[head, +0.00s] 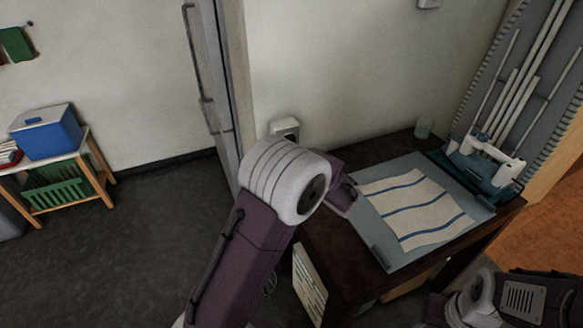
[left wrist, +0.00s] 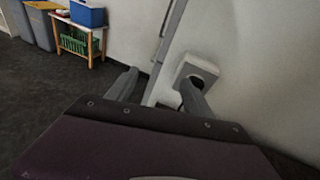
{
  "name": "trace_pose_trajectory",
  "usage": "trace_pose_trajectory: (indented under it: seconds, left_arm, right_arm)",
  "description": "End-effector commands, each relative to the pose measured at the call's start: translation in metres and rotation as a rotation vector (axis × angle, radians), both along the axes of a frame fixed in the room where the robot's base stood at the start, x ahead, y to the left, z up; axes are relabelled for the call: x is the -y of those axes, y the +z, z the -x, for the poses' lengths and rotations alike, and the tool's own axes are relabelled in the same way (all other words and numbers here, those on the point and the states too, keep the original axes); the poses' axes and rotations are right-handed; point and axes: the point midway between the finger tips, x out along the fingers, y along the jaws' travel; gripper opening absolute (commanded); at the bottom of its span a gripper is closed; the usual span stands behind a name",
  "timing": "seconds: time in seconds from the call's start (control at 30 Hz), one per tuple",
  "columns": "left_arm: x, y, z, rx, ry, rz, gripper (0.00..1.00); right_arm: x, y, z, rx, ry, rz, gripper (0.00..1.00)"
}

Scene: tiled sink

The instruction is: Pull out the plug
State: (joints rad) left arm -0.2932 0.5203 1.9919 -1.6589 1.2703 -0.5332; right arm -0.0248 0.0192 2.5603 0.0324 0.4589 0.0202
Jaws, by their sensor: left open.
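A white wall socket box (head: 285,127) is on the pale wall behind the white joint of my left arm in the head view. In the left wrist view the socket box (left wrist: 196,71) is right of centre, with a dark round area on its face. I cannot tell a plug from the socket there. My left gripper (left wrist: 158,78) is open, its two grey fingers apart and nothing seen between them. The right finger overlaps the lower part of the box in the picture; I cannot tell whether they touch. In the head view the left fingers are hidden. My right gripper is not in view.
A blue box (head: 47,133) sits on a wooden shelf at left. Floor between is clear.

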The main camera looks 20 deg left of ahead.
Motion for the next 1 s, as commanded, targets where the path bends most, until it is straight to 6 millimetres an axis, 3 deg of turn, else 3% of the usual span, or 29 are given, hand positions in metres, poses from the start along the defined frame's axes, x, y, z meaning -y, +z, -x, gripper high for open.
trace_pose_trajectory:
  seconds: [0.03, 0.2, 0.37, 0.67, 1.0]
  left_arm:
    - [0.011, -0.030, -0.013, 0.001, -0.046, -0.050, 0.60]
    - [0.039, -0.043, -0.042, 0.019, -0.159, -0.178, 0.60]
    - [0.050, -0.042, -0.051, 0.028, -0.196, -0.218, 0.60]
    - [0.049, -0.040, -0.051, 0.028, -0.196, -0.218, 0.60]
    - [0.021, -0.040, -0.075, 0.028, -0.192, -0.218, 0.60]
  right_arm:
    - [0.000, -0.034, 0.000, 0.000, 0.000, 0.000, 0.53]
    - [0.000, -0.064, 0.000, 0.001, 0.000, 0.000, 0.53]
    - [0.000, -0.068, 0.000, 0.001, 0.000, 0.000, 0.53]
    - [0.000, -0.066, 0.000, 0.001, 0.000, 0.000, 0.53]
    - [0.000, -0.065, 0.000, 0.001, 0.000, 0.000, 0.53]
